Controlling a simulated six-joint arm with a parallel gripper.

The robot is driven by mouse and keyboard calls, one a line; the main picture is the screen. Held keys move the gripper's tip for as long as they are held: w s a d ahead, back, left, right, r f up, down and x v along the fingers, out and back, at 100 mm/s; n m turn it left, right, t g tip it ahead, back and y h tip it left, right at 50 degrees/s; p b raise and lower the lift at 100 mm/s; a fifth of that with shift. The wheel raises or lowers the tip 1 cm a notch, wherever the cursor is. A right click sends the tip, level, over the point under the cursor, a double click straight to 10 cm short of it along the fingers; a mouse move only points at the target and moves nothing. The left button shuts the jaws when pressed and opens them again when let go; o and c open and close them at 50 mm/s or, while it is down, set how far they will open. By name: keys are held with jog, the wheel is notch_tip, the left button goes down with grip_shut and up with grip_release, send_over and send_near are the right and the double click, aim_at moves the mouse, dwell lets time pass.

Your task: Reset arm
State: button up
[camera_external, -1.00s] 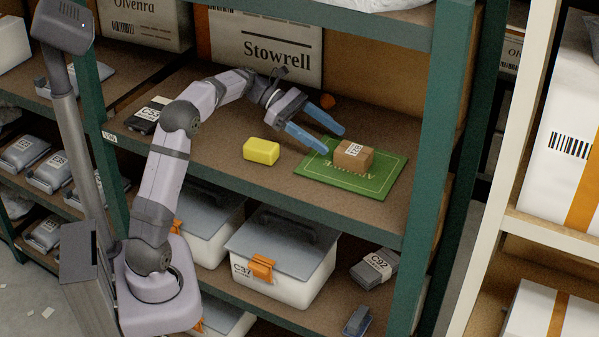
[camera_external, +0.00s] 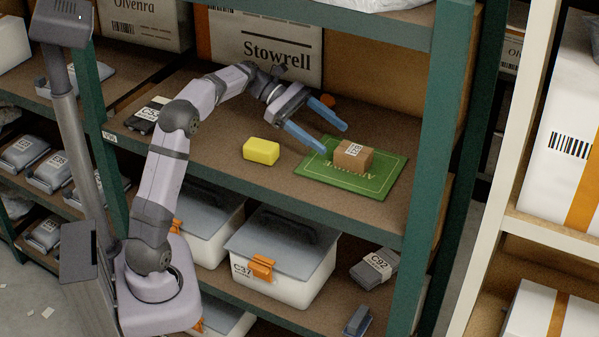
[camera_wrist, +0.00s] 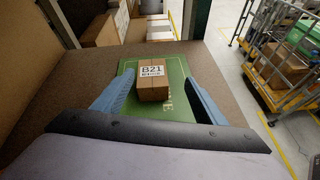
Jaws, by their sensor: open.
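My gripper (camera_external: 334,132) is open and empty, with its blue fingers spread above the shelf, behind and left of the small brown box. The brown box (camera_external: 354,155) with a white label sits on the green mat (camera_external: 379,184). In the wrist view the box (camera_wrist: 153,83), labelled B21, lies ahead between the open fingers (camera_wrist: 155,88), apart from them. A yellow block (camera_external: 261,151) lies on the shelf, left of the mat and apart from it.
The brown shelf (camera_external: 225,147) has a green upright (camera_external: 425,150) at its right front. A Stowrell carton (camera_external: 266,45) stands at the back. A dark labelled packet (camera_external: 147,116) lies at the left.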

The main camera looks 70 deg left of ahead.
jog(key=d+m+g+p, duration=0.1)
jog(key=d+m, duration=0.4)
jog(key=d, duration=0.2)
jog(key=w+d+m+g+p, duration=0.1)
jog(key=d+m+p, duration=0.1)
jog(key=d+m, duration=0.3)
jog(key=d+m+g+p, duration=0.1)
jog(key=d+m, duration=0.4)
jog(key=d, duration=0.6)
jog(key=shift+w+d+r+m+g+p, duration=0.25)
jog(key=shift+w+r+m+g+p, duration=0.05)
jog(key=shift+g, duration=0.3)
jog(key=s+a+f+m+g+y+b, duration=0.2)
jog(key=s+f+m+y+b, duration=0.1)
jog(key=s+f, duration=1)
jog(key=s+a+f+m+g+y+b, duration=0.1)
jog(key=s+f+m+g+y+b, duration=0.2)
jog(key=s+f, duration=1.1)
jog(key=m+y, duration=0.2)
jog(key=y, duration=0.1)
jog(key=shift+a+m+y, duration=0.3)
jog(key=shift+a+y, duration=0.05)
jog(key=shift+y, duration=0.05)
